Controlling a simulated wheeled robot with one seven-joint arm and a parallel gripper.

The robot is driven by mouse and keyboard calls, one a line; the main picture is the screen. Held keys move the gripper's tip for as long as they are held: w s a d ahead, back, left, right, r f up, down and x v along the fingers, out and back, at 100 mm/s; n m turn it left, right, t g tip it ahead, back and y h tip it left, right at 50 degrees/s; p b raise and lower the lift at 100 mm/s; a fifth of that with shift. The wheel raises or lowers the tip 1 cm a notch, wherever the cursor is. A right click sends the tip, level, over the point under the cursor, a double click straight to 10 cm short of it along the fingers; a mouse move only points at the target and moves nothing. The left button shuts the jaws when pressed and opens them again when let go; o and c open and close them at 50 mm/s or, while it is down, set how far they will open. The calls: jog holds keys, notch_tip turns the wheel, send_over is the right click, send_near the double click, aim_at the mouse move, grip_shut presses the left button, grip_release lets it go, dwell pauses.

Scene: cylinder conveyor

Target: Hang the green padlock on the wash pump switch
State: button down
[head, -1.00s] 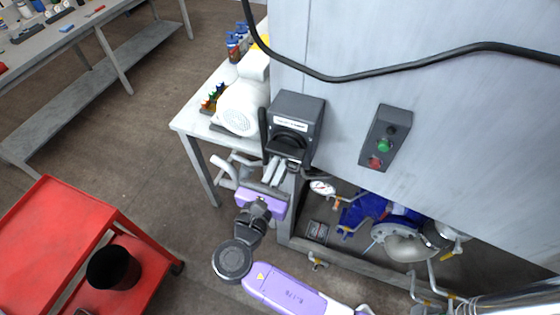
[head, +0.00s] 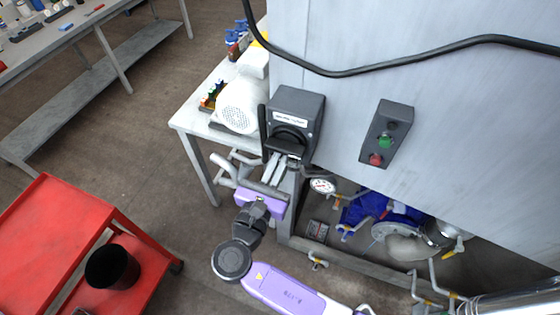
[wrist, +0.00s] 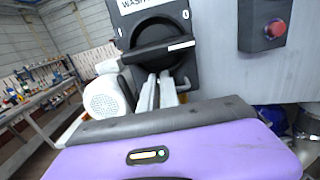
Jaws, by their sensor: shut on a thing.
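The wash pump switch is a dark grey box (head: 311,103) with a white label and a black rotary handle (head: 288,136), on the cabinet's left edge. In the wrist view its handle (wrist: 158,47) lies nearly level, tilted up to the right. My gripper (head: 277,165) is just below the handle, its pale fingers pointing up at the switch's lower part. The fingers are close together in the wrist view (wrist: 162,85). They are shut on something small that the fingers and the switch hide. I cannot make out a green padlock there, nor whether it touches the switch.
A button box (head: 388,134) with green and red buttons is right of the switch. A white motor (head: 240,106) and a rack of small coloured items (head: 212,95) stand on the table at left. A gauge (head: 322,186) and pipes are below right. A red cart (head: 60,235) stands at lower left.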

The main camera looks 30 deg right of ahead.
notch_tip(320, 180, down, 2)
jog(key=shift+s+f, duration=0.1)
jog(key=shift+s, duration=0.05)
jog(key=c, duration=1.5)
grip_release()
jog(key=shift+s+a+r+b, duration=0.3)
jog(key=shift+s+a, duration=0.45)
jog(key=shift+a, duration=0.35)
jog(key=shift+s+a+r+b, duration=0.3)
jog(key=shift+s+a, duration=0.4)
jog(key=shift+a, duration=0.35)
jog(key=shift+s+a+r+b, duration=0.2)
jog(key=shift+s+a+r, duration=0.15)
jog(key=shift+s+a, duration=0.6)
jog(key=shift+w+a, duration=0.1)
jog(key=shift+w, duration=0.15)
